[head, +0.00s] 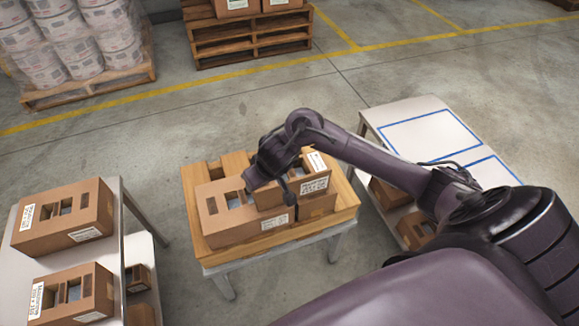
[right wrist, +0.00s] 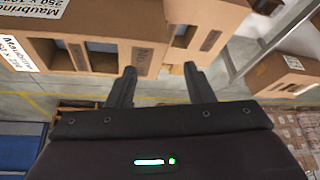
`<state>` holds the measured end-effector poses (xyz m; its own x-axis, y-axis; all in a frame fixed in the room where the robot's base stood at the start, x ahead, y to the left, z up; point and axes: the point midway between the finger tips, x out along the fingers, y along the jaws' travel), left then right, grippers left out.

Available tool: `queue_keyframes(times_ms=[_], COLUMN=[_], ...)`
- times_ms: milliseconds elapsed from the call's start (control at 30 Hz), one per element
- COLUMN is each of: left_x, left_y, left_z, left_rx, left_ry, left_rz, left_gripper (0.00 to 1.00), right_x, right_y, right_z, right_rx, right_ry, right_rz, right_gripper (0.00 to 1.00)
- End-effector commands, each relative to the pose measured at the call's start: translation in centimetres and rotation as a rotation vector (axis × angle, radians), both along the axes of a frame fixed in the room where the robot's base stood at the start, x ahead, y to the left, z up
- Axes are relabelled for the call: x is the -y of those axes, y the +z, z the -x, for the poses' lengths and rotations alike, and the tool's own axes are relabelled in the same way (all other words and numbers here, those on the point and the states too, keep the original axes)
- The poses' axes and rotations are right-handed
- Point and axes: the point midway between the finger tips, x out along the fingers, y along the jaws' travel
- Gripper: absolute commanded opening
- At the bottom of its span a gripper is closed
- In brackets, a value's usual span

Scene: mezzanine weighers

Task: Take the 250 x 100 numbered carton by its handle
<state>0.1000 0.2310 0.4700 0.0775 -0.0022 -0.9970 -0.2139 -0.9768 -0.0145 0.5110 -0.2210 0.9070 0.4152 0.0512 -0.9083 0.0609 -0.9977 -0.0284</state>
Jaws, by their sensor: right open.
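Several brown cartons stand close together on a wooden-topped stand in the head view: a larger one (head: 228,240) at the left and a smaller raised one (head: 316,188) at the right. The smaller one has white labels, but its print is too small to read surely. My right gripper (head: 270,193) is over these cartons, open and empty. In the right wrist view, its open fingers (right wrist: 160,70) point toward a carton (right wrist: 110,22) whose label reads 250 x, the rest cut off. Dark strips and openings show on its faces. I cannot tell contact. My left gripper is out of view.
The wooden stand top (head: 345,205) has a narrow free edge around the cartons. A left table (head: 120,205) holds two labelled cartons. A right table (head: 395,118) has blue outlined areas, clear on top, with cartons below. Pallets stand at the back; floor between is free.

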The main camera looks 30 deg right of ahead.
Motion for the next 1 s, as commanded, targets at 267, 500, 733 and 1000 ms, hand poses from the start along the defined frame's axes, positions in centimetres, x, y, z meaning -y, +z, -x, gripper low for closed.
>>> queue_keyframes(times_ms=[267,500,733,1000], left_x=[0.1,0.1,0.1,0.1], left_y=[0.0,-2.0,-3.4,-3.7], left_z=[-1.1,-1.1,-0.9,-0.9], left_rx=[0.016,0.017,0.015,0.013], left_ry=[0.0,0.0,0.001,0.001], left_rz=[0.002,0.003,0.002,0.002], left_gripper=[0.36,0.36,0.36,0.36], right_x=[9.0,9.8,10.6,10.8], right_y=[1.4,-1.0,-3.5,-5.7], right_z=[-0.4,-0.8,-1.7,-2.5], right_rx=[-0.15,-0.166,-0.168,-0.164], right_ry=[-0.268,-0.297,-0.298,-0.295], right_rz=[0.016,0.012,0.014,0.015], right_gripper=[0.47,0.47,0.47,0.47])
